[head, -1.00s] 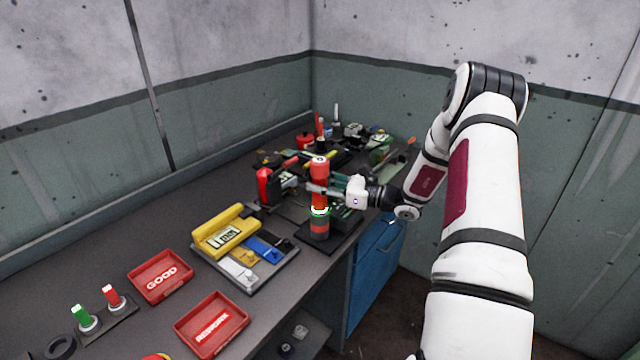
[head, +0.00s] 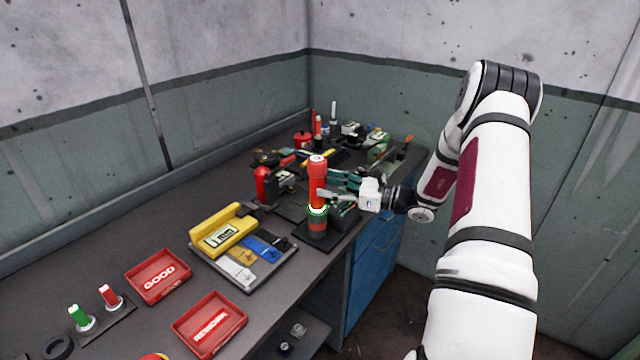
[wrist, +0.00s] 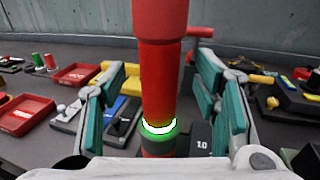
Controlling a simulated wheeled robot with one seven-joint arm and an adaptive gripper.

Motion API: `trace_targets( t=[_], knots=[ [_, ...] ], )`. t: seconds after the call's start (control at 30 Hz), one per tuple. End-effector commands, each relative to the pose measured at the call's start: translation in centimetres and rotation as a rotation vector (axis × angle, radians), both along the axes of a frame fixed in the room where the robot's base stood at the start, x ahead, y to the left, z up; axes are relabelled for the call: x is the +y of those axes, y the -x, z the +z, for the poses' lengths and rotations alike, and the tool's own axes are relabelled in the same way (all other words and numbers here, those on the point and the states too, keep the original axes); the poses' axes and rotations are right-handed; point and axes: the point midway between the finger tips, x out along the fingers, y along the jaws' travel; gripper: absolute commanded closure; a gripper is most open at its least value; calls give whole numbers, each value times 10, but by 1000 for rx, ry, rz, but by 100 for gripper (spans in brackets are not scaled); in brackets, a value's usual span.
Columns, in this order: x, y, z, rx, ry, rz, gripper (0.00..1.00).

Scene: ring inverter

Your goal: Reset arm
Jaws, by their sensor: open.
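My gripper (head: 343,186) is at the far end of the bench, beside a red upright cylinder (head: 317,182) with a glowing green-white ring (head: 317,210) low on it. In the wrist view my gripper (wrist: 165,105) is open, with one teal-padded finger on each side of the red cylinder (wrist: 160,65). Gaps show between the fingers and the cylinder. The cylinder stands upright on a dark base plate (head: 340,238). The glowing ring (wrist: 158,127) also shows in the wrist view. My arm reaches in from the right.
A yellow tester (head: 222,232) sits on a grey plate with white, yellow and blue pieces. Red trays marked GOOD (head: 158,277) and REWORK (head: 210,323) lie nearer. Green and red switches (head: 78,317) stand at left. Several tools crowd the bench's far end.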

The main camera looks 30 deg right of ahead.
Motion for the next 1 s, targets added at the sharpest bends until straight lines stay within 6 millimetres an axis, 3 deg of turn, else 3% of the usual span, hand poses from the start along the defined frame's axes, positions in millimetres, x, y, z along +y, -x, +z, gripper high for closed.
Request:
trace_targets(
  t=[0.2,0.4,0.73,0.87,1.0],
  knots=[
    [-27,37,0,-1,-1,-3,44],
    [-42,59,0,-1,0,-1,44],
    [-46,67,1,-1,0,1,44],
    [-35,64,9,0,30,37,44],
    [8,60,35,9,156,174,44]
  ],
)
